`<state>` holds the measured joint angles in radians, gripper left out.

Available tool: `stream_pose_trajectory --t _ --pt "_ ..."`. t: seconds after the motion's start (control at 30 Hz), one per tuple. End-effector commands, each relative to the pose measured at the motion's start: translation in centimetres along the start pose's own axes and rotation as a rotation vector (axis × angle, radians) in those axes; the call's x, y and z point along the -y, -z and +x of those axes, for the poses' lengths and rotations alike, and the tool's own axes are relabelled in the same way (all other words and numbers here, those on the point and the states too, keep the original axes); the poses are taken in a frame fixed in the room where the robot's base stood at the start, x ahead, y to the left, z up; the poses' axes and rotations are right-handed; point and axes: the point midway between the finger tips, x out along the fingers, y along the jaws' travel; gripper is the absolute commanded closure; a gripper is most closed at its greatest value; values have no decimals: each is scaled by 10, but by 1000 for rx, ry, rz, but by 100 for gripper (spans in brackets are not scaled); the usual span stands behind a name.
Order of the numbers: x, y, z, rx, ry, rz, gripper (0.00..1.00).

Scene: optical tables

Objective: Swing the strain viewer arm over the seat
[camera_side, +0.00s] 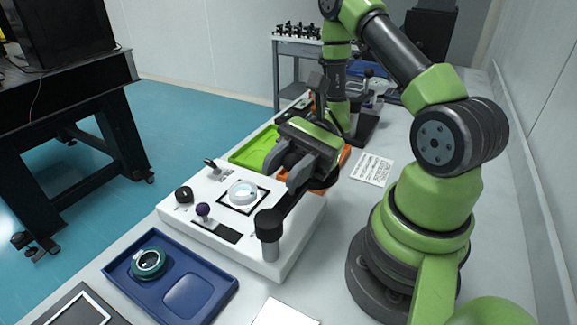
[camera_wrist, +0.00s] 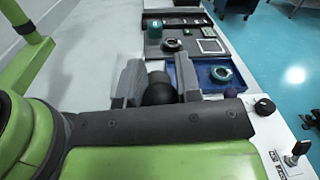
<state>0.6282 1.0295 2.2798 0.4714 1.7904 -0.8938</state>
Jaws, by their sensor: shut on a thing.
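The white instrument box (camera_side: 262,252) carries the seat (camera_side: 243,194), a pale round ring with a clear disc in it, framed by a black square. The strain viewer arm (camera_side: 287,205) is a dark bar on a dark-capped post (camera_side: 268,232) at the box's front right corner. It points back to the right, beside the seat and not over it. My gripper (camera_side: 288,166) is shut on the arm near its far end; the fingers partly hide that end. In the wrist view, dark rounded parts (camera_wrist: 158,90) show between my fingers (camera_wrist: 158,78). The seat is hidden there.
A black knob (camera_side: 184,194), a purple-topped knob (camera_side: 203,210) and a key switch (camera_side: 212,165) stand on the box. A blue tray (camera_side: 215,281) with a teal ring (camera_side: 148,263) lies in front.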

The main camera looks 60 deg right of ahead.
Motion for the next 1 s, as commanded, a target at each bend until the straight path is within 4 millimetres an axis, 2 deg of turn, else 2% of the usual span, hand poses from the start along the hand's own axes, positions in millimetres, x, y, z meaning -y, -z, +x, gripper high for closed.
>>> stream_pose_trajectory --t 0.6,1.0 --pt "26 5 9 101 -533 -3 100" --pt "34 7 17 147 -758 -2 100"
